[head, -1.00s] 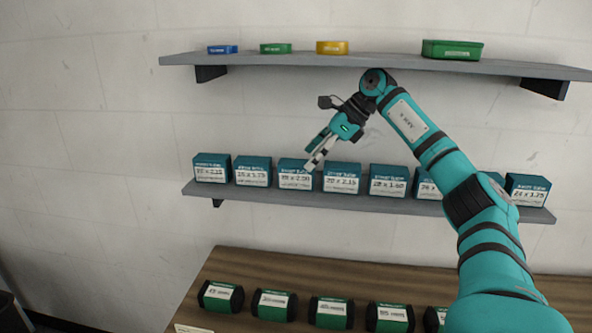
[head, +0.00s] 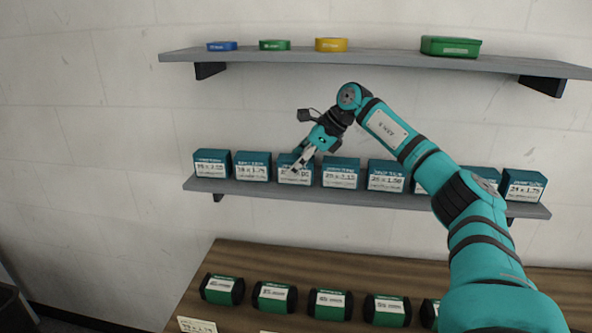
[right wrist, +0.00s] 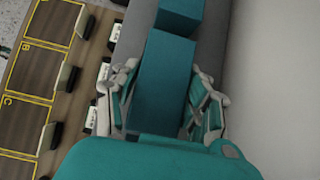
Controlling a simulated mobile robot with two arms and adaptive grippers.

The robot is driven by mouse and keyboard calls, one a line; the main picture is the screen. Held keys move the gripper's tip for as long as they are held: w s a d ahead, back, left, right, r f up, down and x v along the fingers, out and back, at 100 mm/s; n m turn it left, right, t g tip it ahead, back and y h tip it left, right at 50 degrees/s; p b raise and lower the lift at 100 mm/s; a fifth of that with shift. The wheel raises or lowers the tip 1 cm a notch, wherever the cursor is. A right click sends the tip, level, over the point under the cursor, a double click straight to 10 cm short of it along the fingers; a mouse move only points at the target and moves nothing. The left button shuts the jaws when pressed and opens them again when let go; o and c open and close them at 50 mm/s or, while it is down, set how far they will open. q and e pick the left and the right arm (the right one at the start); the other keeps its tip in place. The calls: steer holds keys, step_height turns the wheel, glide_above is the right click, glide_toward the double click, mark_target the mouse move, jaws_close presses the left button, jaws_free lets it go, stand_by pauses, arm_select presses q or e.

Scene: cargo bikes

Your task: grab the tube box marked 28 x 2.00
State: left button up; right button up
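A row of teal tube boxes with white labels stands on the middle shelf. The third from the left (head: 287,177) seems to read 28 x 2.00 in the earlier head view; my fingers now cover part of its label. My right gripper (head: 300,161) is at this box, pointing down. In the right wrist view its fingers (right wrist: 162,84) are spread on either side of a teal box (right wrist: 165,65), with slim gaps beside it, so it looks open and not clamped. My left gripper is not in view.
Neighbouring boxes stand close on both sides, the left one (head: 253,168) and the right one (head: 341,174). The grey upper shelf (head: 370,60) hangs above with small coloured boxes. Below, a wooden bench (head: 262,252) holds several green-and-black packs.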

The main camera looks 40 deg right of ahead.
steer(key=c, duration=0.7)
steer(key=shift+c, duration=0.2)
steer(key=shift+r, duration=0.1)
